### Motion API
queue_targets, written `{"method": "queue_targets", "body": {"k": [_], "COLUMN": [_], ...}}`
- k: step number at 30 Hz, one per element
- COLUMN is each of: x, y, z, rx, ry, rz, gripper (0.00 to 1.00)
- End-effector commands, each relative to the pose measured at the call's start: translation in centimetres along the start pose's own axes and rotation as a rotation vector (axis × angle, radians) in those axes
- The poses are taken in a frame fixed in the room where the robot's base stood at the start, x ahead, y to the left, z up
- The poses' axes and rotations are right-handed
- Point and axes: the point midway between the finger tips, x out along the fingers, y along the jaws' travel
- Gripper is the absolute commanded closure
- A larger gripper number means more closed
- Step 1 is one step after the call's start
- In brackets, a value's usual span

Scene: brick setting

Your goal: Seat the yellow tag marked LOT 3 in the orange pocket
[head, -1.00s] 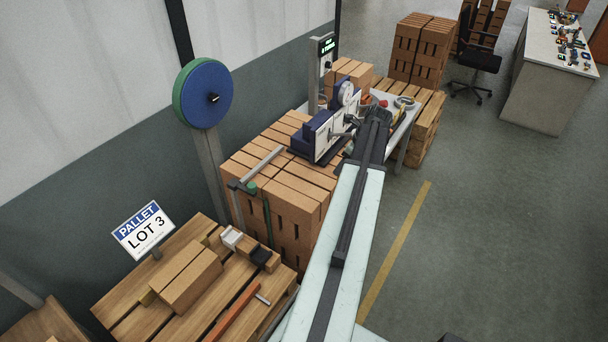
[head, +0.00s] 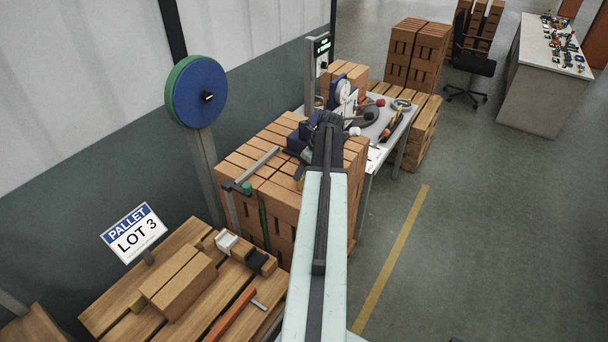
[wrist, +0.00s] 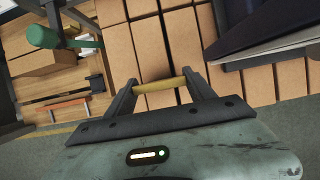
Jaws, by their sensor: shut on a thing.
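My gripper (wrist: 160,83) is shut on a narrow yellow piece in the wrist view, the yellow tag (wrist: 160,86), seen nearly edge-on between the two fingers. Its marking cannot be read from here. The gripper is above the stacked bricks, with brick tops showing behind the tag. In the head view my arm hides most of the gripper. I cannot make out an orange pocket for certain in either view. A long orange bar (head: 233,314) lies on the wooden pallet at the lower left; it also shows in the wrist view (wrist: 68,105).
A blue and green reel (head: 195,92) is on a post. A dark blue device (wrist: 255,30) with a pale plate is close right of my gripper. Open floor (head: 450,240) lies right.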

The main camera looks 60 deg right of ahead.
Motion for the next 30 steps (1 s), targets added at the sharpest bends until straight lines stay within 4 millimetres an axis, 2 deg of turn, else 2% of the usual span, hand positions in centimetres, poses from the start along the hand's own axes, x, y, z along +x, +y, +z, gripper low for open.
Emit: {"method": "queue_targets", "body": {"k": [9, 10, 12, 23, 26, 30], "x": [0.3, 0.1, 0.1, -0.2, -1.1, -3.5], "y": [0.0, 0.0, 0.0, 0.1, 0.1, 0.1], "z": [-0.1, 0.0, 0.0, 0.2, 0.3, 0.4], "rx": [-0.001, -0.001, -0.001, -0.001, -0.001, 0.0], "ry": [0.0, 0.0, 0.0, 0.0, 0.0, 0.0], "rz": [0.001, 0.001, 0.001, 0.001, 0.001, 0.001], "gripper": [0.77, 0.28, 0.15, 0.15, 0.15, 0.15]}}
